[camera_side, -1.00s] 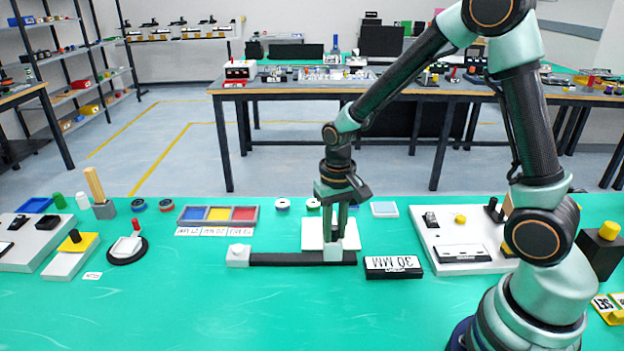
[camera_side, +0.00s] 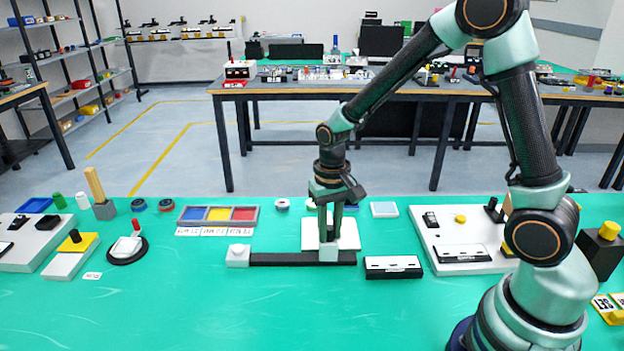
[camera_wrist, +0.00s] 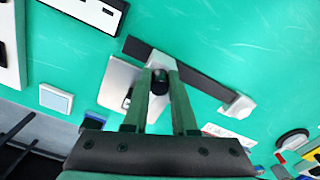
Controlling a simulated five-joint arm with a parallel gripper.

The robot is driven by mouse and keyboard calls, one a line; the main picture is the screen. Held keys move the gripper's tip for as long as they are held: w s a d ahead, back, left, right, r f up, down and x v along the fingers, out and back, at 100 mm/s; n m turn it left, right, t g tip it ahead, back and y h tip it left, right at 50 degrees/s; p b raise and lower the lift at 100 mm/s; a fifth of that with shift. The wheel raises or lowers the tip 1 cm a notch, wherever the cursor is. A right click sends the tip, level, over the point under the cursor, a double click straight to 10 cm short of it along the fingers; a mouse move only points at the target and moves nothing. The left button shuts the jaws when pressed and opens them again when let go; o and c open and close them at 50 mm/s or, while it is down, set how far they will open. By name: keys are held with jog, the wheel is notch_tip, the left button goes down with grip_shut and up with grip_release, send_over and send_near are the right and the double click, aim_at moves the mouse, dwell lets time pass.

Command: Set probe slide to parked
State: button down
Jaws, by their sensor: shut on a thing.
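The probe slide is a dark rail (camera_side: 280,259) lying across the green table, with a white end block (camera_side: 238,255) at its left end. A pale carriage (camera_side: 328,254) sits on the rail near its right end. My gripper (camera_side: 329,233) points down over the carriage, shut on it. In the wrist view the fingers (camera_wrist: 160,82) close around a dark part at the carriage (camera_wrist: 160,62), and the rail (camera_wrist: 205,83) runs down to the end block (camera_wrist: 240,107). The fingers hide part of the carriage.
A black-and-white display box (camera_side: 393,267) stands right of the rail. A white plate (camera_side: 348,232) lies behind the carriage. A tray with blue, yellow and red sections (camera_side: 218,222) is behind the rail's left part. The table in front of the rail is clear.

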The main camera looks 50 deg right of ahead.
jog(key=w+a, duration=0.9)
jog(key=shift+r, duration=0.1)
jog(key=c, duration=0.7)
grip_release()
jog(key=shift+d, duration=0.1)
notch_tip(320, 180, up, 12)
